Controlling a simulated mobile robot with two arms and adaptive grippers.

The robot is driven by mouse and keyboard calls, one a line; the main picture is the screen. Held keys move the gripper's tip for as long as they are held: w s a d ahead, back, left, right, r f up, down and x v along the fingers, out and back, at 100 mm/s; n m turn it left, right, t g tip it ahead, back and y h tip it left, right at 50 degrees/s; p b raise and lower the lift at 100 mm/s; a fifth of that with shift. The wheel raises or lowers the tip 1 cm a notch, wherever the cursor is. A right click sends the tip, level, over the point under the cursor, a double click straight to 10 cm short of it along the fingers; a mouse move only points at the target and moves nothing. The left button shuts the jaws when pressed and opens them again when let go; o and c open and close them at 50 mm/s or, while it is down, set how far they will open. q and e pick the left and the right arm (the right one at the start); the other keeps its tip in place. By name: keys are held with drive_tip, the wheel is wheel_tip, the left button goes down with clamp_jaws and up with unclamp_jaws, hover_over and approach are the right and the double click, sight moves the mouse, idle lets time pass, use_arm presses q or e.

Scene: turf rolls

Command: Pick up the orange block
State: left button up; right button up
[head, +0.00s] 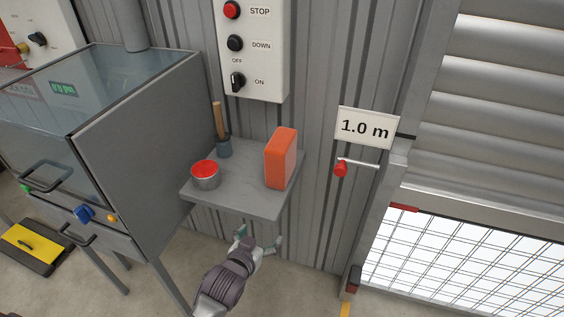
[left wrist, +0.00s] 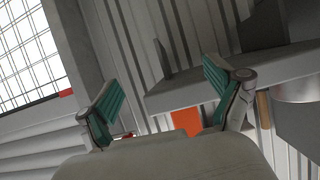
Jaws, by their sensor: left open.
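The orange block (head: 281,158) stands upright on the right side of a small grey wall shelf (head: 235,197). Part of the block (left wrist: 187,122) also shows in the left wrist view, between the shelf (left wrist: 215,82) and my own gripper body. My left gripper (head: 259,240) is open and empty, in front of the shelf and below its front edge in the head view, apart from the block. Its two green-padded fingers (left wrist: 160,92) are spread wide in the left wrist view. My right gripper is not in view.
A red-topped tin (head: 206,175) and a wooden-handled tool (head: 221,130) stand left of the block. A control box (head: 255,48) hangs above. A red-handled lever (head: 341,169) and a "1.0 m" sign (head: 366,128) are to the right. A grey cabinet (head: 150,150) stands left.

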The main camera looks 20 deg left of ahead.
sight(276, 161)
use_arm(q)
drive_tip(key=w+r+t, duration=0.4)
drive_tip(key=r+t, duration=0.1)
drive_tip(key=r, duration=1)
drive_tip(key=w, duration=0.8)
drive_tip(key=shift+w+d+r, duration=0.15)
drive_tip(key=shift+r, duration=0.1)
drive_tip(key=w, duration=0.5)
drive_tip(key=shift+w+f+p, duration=0.1)
drive_tip(key=shift+w+p, duration=0.25)
drive_tip(key=c, duration=1.2)
